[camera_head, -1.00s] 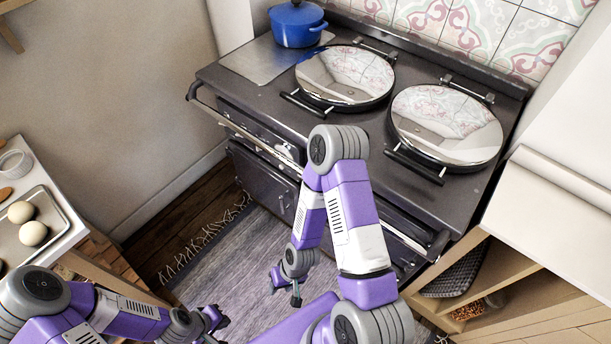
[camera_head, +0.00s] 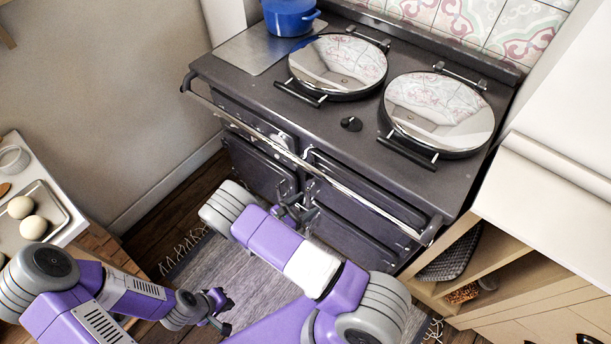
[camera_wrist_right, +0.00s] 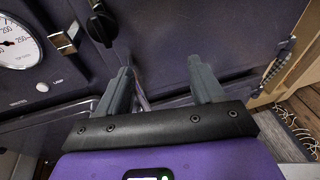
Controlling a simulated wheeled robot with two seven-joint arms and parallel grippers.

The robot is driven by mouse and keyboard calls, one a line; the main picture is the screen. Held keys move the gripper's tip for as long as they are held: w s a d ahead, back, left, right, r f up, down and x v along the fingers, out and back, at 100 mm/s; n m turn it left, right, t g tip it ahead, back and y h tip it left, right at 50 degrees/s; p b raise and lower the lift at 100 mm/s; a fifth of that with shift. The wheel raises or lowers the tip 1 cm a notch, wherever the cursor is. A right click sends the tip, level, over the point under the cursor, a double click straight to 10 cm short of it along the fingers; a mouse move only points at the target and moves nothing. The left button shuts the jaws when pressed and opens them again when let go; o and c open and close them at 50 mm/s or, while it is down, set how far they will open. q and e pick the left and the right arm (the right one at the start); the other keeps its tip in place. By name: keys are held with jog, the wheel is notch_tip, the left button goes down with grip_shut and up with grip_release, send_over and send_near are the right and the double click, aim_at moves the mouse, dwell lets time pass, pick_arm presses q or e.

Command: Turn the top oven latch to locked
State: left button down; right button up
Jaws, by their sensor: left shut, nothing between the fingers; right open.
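The dark range cooker (camera_head: 243,88) stands ahead with its oven doors (camera_head: 350,195) shut below a chrome rail. In the right wrist view, a black knob-like fitting (camera_wrist_right: 101,24) and a small chrome catch (camera_wrist_right: 62,38) show beside a white gauge (camera_wrist_right: 14,45). I cannot tell for sure which is the top oven latch, nor its setting. My right gripper (camera_head: 298,212) is open and empty close to the oven front; its spread fingers show in the wrist view (camera_wrist_right: 163,85). My left gripper (camera_head: 222,312) is shut and empty, low at the left, away from the cooker.
The chrome rail (camera_head: 300,160) runs across the cooker front above my right gripper. Two round lids (camera_head: 338,65) and a blue pot (camera_head: 290,15) are on top. A wooden shelf unit (camera_head: 520,270) stands at right, and a counter with a tray (camera_head: 62,215) at left.

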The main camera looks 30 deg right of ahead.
aim_at(305, 177)
jog(key=w+a+r+n+t+h, duration=0.1)
jog(key=w+a+r+n+t, duration=0.1)
jog(key=w+r+t, duration=0.25)
jog(key=shift+g, duration=0.35)
jog(key=x, duration=0.5)
jog(key=b+x, duration=0.1)
jog(key=x, duration=0.1)
jog(key=shift+w+d+f, duration=0.1)
jog(key=shift+d+f, duration=0.1)
jog(key=shift+f, duration=0.15)
jog(key=shift+c, duration=0.2)
grip_shut()
